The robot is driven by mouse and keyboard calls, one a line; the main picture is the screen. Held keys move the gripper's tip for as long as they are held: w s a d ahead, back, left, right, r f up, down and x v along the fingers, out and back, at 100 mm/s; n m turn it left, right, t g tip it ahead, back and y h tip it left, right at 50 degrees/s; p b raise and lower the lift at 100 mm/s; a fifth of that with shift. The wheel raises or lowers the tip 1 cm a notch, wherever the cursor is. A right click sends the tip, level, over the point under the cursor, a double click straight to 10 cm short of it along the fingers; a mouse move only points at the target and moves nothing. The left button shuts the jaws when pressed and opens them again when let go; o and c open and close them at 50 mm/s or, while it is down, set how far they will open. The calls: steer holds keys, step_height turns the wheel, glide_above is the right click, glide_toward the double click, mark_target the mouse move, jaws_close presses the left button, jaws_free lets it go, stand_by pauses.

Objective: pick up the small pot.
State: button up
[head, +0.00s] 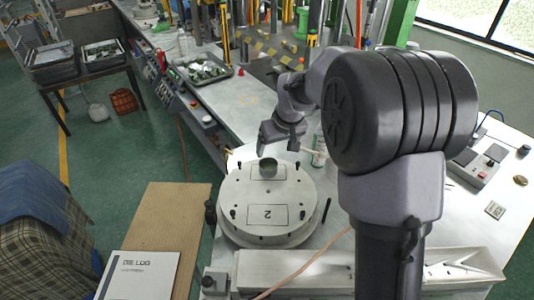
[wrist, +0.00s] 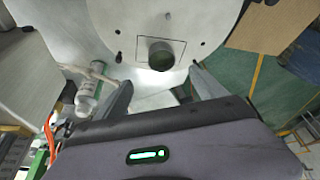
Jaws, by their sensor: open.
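The small pot (head: 268,167) is a short dark green-grey cylinder. It stands on the round white plate (head: 236,211) marked 2, inside a drawn rectangle near the far edge. In the wrist view the small pot (wrist: 161,56) shows just beyond the fingertips, centred between them. My gripper (head: 278,149) is open and empty, above and beyond the pot in the head view. It also shows in the wrist view (wrist: 160,80), its two fingers spread wide to either side of the pot, apart from it. Nothing hides the pot's top.
Small dark pegs stand on the plate around the pot. A white bottle (wrist: 88,92) stands close to my left finger in the wrist view. A dark pen-like rod (head: 327,209) lies right of the plate. A control box (head: 476,163) sits on the right of the table.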

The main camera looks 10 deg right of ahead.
mark_target(267, 169)
steer(key=b+x, duration=0.3)
steer(key=x, duration=1)
steer(key=shift+a+f, duration=0.2)
steer(key=shift+f, duration=0.05)
steer(key=shift+r, duration=0.1)
steer(key=shift+c, duration=0.7)
steer(key=c, duration=1.5)
steer(key=shift+r, duration=0.1)
